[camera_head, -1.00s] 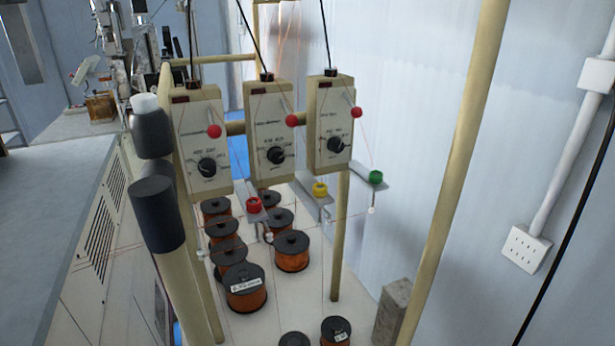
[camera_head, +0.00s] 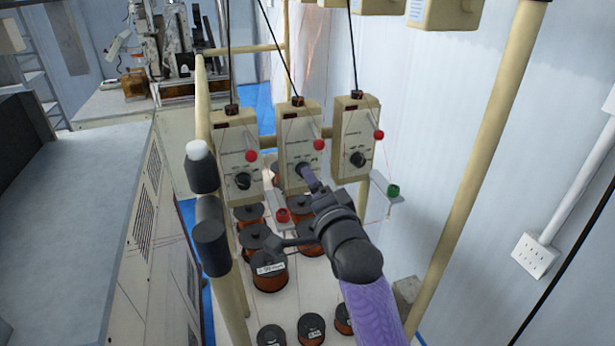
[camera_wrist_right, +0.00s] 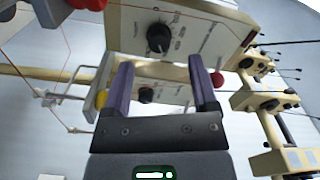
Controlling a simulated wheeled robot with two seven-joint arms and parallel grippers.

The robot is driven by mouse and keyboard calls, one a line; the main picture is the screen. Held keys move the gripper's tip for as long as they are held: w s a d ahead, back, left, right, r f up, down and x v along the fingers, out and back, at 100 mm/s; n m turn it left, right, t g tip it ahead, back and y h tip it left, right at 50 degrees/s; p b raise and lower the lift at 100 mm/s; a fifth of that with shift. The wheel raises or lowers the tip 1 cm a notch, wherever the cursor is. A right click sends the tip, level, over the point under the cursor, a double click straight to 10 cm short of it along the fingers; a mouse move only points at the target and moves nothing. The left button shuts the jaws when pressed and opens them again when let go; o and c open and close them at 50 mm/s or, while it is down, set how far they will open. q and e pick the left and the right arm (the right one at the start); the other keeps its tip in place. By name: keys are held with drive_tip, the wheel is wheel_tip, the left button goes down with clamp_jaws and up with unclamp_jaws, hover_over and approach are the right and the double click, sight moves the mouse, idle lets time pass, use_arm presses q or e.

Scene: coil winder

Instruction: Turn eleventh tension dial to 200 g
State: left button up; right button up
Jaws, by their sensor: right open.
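Three cream tensioner boxes hang in a row in the head view: left (camera_head: 236,160), middle (camera_head: 298,140) and right (camera_head: 352,140). Each has a black dial on its face; the left dial (camera_head: 243,181) and right dial (camera_head: 357,159) show clearly. My right gripper (camera_head: 309,177) reaches up to the middle box, its fingertips over or very close to the middle dial (camera_head: 301,168), which they partly cover. In the wrist view the open purple fingers (camera_wrist_right: 160,65) have a black dial (camera_wrist_right: 158,38) just past their tips. Scale marks are too small to read. My left gripper is out of view.
Copper wire spools (camera_head: 269,277) stand below the boxes. Red knobs (camera_head: 319,145), a green guide (camera_head: 393,191) and thin wires surround the dials. A cream post (camera_head: 478,170) rises at the right, and dark cylinders (camera_head: 210,240) stand at the left.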

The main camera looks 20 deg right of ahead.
drive_tip(key=w, duration=0.4)
drive_tip(key=shift+f, duration=0.1)
clamp_jaws()
